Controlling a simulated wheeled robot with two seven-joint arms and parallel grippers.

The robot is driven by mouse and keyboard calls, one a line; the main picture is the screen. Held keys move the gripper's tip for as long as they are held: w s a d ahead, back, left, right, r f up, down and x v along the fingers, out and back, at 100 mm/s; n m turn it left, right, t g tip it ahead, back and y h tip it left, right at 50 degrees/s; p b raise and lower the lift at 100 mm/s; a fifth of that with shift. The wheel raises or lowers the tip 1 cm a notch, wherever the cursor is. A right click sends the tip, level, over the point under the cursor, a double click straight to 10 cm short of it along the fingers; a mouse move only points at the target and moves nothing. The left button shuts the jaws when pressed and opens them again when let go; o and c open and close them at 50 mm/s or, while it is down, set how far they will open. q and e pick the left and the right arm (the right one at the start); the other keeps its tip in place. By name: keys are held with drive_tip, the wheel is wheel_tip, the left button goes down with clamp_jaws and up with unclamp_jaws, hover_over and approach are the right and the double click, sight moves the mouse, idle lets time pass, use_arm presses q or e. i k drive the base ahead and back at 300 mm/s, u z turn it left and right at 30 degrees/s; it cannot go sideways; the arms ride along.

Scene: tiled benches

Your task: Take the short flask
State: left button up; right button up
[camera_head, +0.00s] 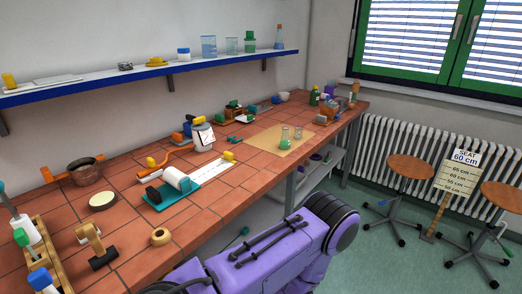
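Two small clear glass vessels stand upright on a tan mat (262,147) on the tiled bench, towards its far end. The left glass vessel (284,138) looks slightly taller and faintly green; the right glass vessel (298,133) looks shorter and stands close beside it. They are too small to tell for sure which is the short flask. A purple arm link of mine fills the bottom middle of the view, in front of the bench edge. Neither gripper's fingers show.
A wall shelf (160,72) holds beakers (209,46) and a conical vessel (279,38). The near bench is crowded: a copper pot (84,171), a teal board (172,196), a wooden rack (45,258). Stools (410,167) stand right.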

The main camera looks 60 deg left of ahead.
sight(285, 144)
drive_tip(key=z, duration=0.05)
drive_tip(key=k, duration=0.25)
drive_tip(key=u, duration=1.1)
